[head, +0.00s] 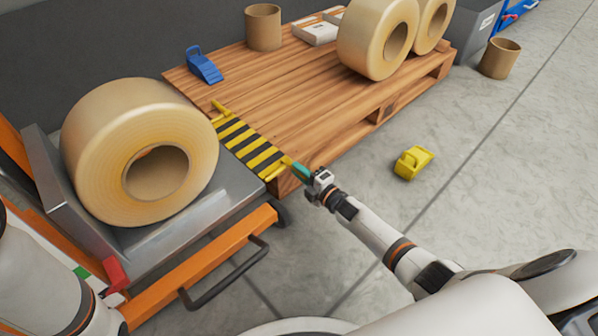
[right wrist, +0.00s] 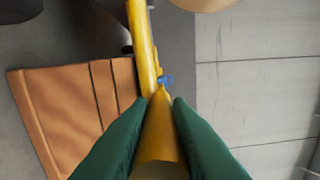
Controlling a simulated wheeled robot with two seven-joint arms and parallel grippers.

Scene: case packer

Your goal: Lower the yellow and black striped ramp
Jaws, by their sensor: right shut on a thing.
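The yellow and black striped ramp (head: 250,148) is between the grey bed of the cart (head: 228,190) and the near left end of the wooden pallet (head: 300,80). It looks close to level, but I cannot tell whether its far edge touches the pallet. It has yellow handles at both ends. My right gripper (head: 302,173), with green fingers, is shut on the near yellow handle (head: 286,161). The handle also shows between the fingers in the right wrist view (right wrist: 158,130). My left gripper (head: 115,272), with red fingers, is low at the left beside the cart; its opening is unclear.
A big tape roll (head: 90,150) stands on the cart. Two more rolls (head: 375,40), a cardboard tube (head: 263,27), a white box (head: 318,33) and a blue wedge (head: 204,65) are on the pallet.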

